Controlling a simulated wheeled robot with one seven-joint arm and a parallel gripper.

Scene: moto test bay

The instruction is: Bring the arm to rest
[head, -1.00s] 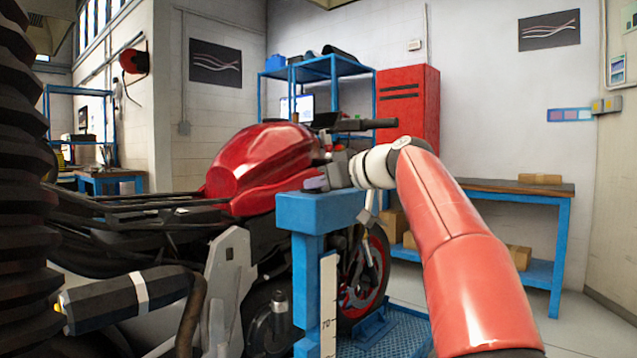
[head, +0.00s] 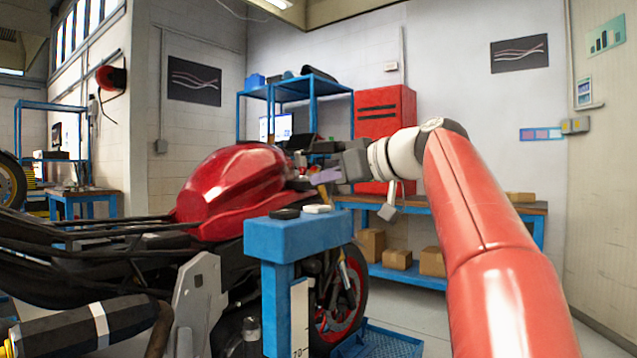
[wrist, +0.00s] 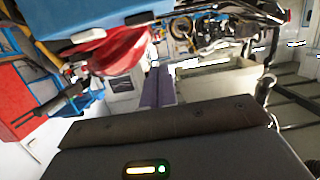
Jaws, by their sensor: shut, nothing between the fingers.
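My red and white arm reaches in from the right in the head view. My gripper (head: 318,177) is shut and empty, above the blue stand (head: 300,238) as seen in the picture and clear of its top. The shut, purplish fingers (wrist: 157,88) also show in the middle of the wrist view. A small black piece (head: 284,213) and a small white piece (head: 317,208) lie on the stand top. In the tilted wrist view the stand (wrist: 70,18) is at the upper left.
A red motorcycle (head: 232,180) stands behind and left of the blue stand. A blue-framed bench (head: 537,232) with several boxes and a red cabinet (head: 385,112) are at the back wall. Open air surrounds the gripper on the right.

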